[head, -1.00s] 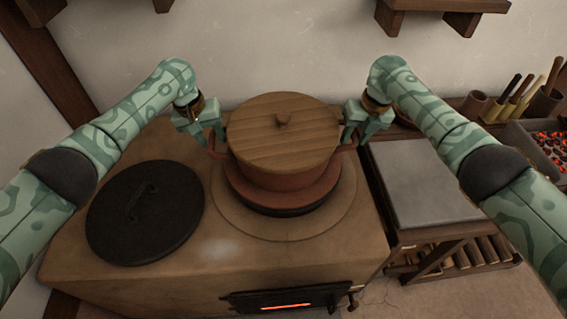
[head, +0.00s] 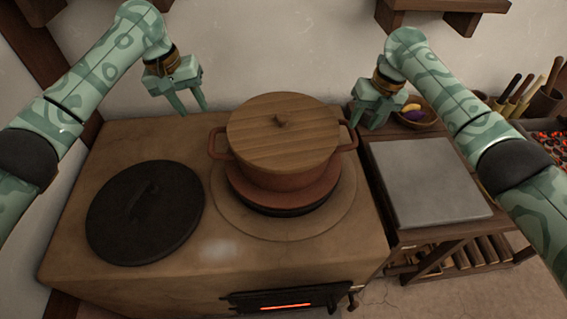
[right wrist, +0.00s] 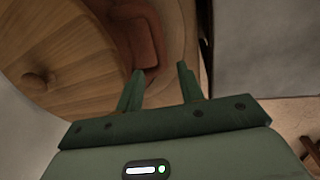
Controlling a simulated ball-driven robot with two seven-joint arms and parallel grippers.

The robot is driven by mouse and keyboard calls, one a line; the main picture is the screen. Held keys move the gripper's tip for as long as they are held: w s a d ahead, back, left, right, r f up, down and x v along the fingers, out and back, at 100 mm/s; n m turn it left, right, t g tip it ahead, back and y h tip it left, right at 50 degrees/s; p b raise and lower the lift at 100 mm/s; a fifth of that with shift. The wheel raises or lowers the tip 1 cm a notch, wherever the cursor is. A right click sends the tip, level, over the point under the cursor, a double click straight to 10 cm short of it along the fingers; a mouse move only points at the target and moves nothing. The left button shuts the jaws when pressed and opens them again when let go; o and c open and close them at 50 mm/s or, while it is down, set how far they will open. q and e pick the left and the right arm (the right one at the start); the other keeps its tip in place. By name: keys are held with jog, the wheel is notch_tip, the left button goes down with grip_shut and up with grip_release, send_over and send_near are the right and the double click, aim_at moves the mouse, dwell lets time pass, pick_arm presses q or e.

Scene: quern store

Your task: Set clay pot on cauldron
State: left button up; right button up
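The clay pot (head: 283,180) is reddish-brown with two side handles and a wooden lid (head: 282,130) on it. It sits upright over the round stove opening, on a reddish rim with a dark ring (head: 285,209) under it, which may be the cauldron. My left gripper (head: 192,106) is open and empty, up and left of the pot, apart from its handle. My right gripper (head: 364,121) is open and empty, just right of the pot's right handle. In the right wrist view the open fingers (right wrist: 160,88) show beside the lid and handle, with nothing between them.
A black round lid (head: 145,212) lies on the clay stove (head: 215,270) at left. A grey slab (head: 425,182) tops a wooden stand at right. A bowl with produce (head: 418,122), utensils and a tray of embers (head: 550,142) are at the back right. Shelves hang above.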

notch_tip(320, 180, up, 6)
jog(key=d, duration=0.1)
jog(key=shift+s, duration=0.15)
dwell(0.4)
